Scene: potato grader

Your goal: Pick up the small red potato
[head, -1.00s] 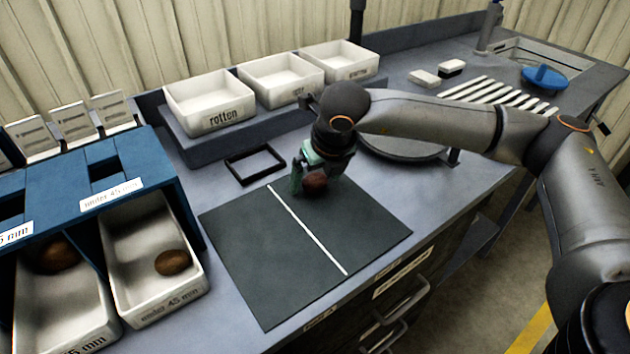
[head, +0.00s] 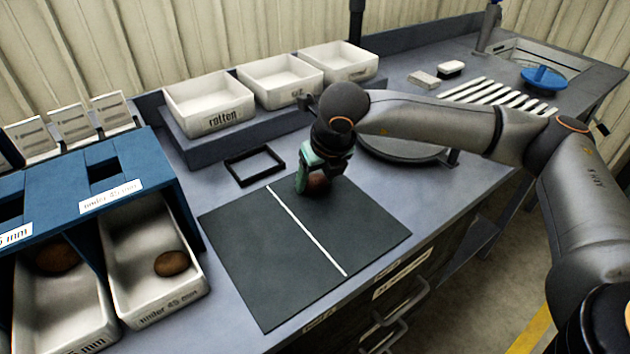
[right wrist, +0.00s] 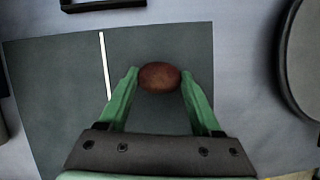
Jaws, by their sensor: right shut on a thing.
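The small red potato (right wrist: 160,77) is reddish brown and oval. It sits between the green fingertips of my right gripper (right wrist: 160,88) in the right wrist view, over the dark mat. In the head view my right gripper (head: 320,178) is at the far part of the mat, right of the white line, and the potato (head: 319,184) is partly hidden by its fingers. The gripper is shut on the potato. I cannot tell whether the potato still touches the mat. My left gripper is not in view.
The dark mat (head: 250,250) has a white line across it. A black square frame (head: 235,175) lies behind it. White bins, one labelled rotten (head: 190,115), stand at the back. A blue sizer (head: 80,190) with potato trays (head: 120,265) is at the left. A round dark plate (head: 400,150) is at right.

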